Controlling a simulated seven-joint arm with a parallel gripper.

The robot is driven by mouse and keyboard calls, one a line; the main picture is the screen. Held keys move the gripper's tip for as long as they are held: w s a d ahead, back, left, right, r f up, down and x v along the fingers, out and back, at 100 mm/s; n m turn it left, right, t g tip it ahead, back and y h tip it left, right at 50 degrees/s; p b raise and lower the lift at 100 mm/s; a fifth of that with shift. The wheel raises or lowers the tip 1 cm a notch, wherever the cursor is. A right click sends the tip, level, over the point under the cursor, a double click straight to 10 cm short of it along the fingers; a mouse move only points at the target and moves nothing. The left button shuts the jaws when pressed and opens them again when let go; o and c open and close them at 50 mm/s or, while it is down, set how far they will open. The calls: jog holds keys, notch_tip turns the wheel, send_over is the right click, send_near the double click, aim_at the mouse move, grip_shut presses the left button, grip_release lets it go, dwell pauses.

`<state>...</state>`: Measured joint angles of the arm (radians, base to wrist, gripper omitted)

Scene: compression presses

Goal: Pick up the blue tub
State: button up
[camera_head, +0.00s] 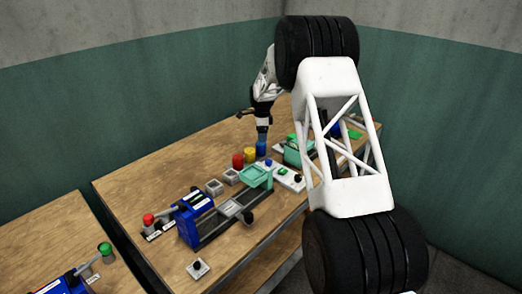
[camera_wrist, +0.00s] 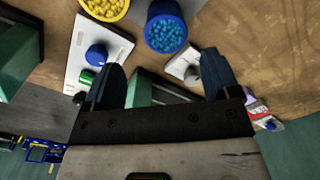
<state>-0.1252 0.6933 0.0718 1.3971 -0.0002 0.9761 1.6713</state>
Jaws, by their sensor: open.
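The blue tub (camera_head: 261,149) stands on the wooden table at the end of a row with the yellow and red tubs. In the wrist view the blue tub (camera_wrist: 166,30) is full of small blue beads and lies ahead of the fingertips, between their lines. My gripper (camera_head: 262,136) points down just above the blue tub in the head view. In the wrist view my gripper (camera_wrist: 163,62) has its two dark fingers spread wide with nothing between them. The head view is too small to show whether the fingers reach the rim.
The yellow tub (camera_head: 250,155) and red tub (camera_head: 238,161) stand close beside it. A white button panel (camera_head: 287,177), a green press part (camera_head: 256,176) and a blue-ended press (camera_head: 194,216) are nearer the front. The table's back left is clear.

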aim_at(261, 148)
jog(key=shift+w+a+f, duration=0.2)
jog(key=shift+w+f, duration=0.25)
jog(key=shift+f, duration=0.2)
jog(key=shift+f, duration=1.25)
jog(key=shift+f, duration=0.1)
jog(key=shift+d+f, duration=0.1)
jog(key=shift+f, duration=2.4)
jog(key=shift+c, duration=0.3)
jog(key=c, duration=1)
